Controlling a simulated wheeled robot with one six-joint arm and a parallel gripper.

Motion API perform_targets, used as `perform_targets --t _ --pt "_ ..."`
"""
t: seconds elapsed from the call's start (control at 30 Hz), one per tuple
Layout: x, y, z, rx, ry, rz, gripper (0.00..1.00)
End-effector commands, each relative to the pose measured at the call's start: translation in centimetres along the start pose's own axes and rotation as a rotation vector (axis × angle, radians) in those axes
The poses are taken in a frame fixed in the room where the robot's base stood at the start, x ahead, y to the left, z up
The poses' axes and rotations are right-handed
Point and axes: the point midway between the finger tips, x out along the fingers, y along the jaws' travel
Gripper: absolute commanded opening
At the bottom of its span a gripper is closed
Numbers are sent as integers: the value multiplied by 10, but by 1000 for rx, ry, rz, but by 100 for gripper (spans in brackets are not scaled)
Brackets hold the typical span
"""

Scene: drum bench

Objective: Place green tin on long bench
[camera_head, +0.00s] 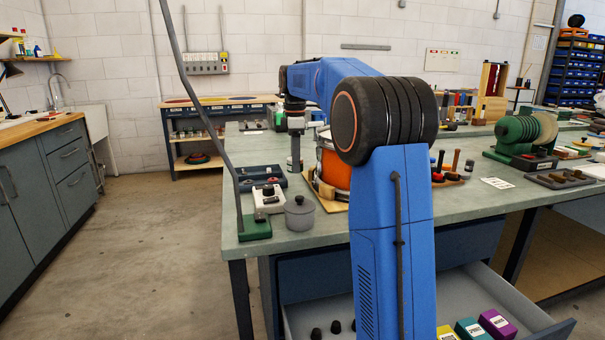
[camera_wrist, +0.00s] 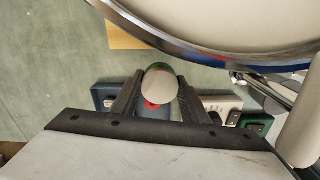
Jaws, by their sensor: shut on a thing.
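My gripper (camera_wrist: 156,100) is shut on a small round tin (camera_wrist: 159,88), seen from above between the two dark fingers. Its top is pale grey; its side is mostly hidden, so its green colour is hard to make out. In the head view my gripper (camera_head: 295,127) points down over the long bench (camera_head: 330,226), left of the orange drum.
The orange drum (camera_head: 334,170) stands close beside my gripper; its metal rim (camera_wrist: 190,58) crosses the wrist view. A blue tray (camera_head: 262,177), a white device (camera_head: 269,198) and a grey pot (camera_head: 299,213) stand nearer. An open drawer (camera_head: 478,290) holds coloured boxes.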

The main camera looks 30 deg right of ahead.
Motion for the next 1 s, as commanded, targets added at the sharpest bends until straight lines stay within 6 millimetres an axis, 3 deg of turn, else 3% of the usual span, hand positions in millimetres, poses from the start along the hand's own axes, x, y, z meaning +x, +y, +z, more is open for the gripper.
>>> perform_targets --t 0.17,0.43,0.83,0.87,0.9,1.0 --pt "10 0 0 0 0 0 18" --pt "43 0 0 0 0 0 18" --pt "48 0 0 0 0 1 18" --pt "48 0 0 0 0 2 48" --pt "48 0 0 0 0 2 58" --pt "48 0 0 0 0 2 60"
